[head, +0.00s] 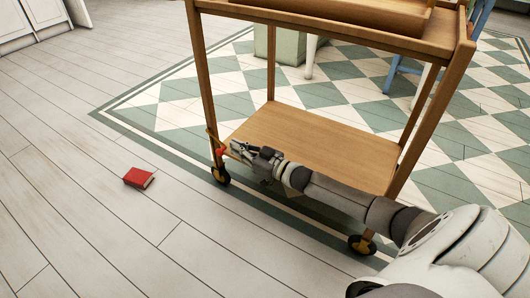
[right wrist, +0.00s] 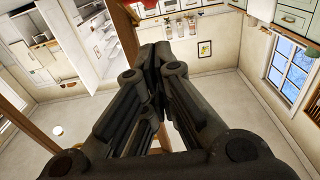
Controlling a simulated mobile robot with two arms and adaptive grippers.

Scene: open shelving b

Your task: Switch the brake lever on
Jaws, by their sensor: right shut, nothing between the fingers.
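A wooden cart stands on casters, with its lower shelf (head: 310,140) near the floor. A small red brake lever (head: 221,151) shows low on the cart's left front leg, just above the caster (head: 221,176). My right gripper (head: 235,147) reaches in from the right, in front of the lower shelf, with its tips close to the lever. In the right wrist view its fingers (right wrist: 152,55) are together and hold nothing. A bit of red shows beyond the fingertips at the top edge there. I cannot tell whether the tips touch the lever. My left gripper is not in view.
A red book (head: 139,177) lies on the floor left of the cart. Another caster (head: 361,244) is under the right front leg, close to my arm. A checkered rug (head: 180,92) lies under the cart. The plank floor at left is otherwise clear.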

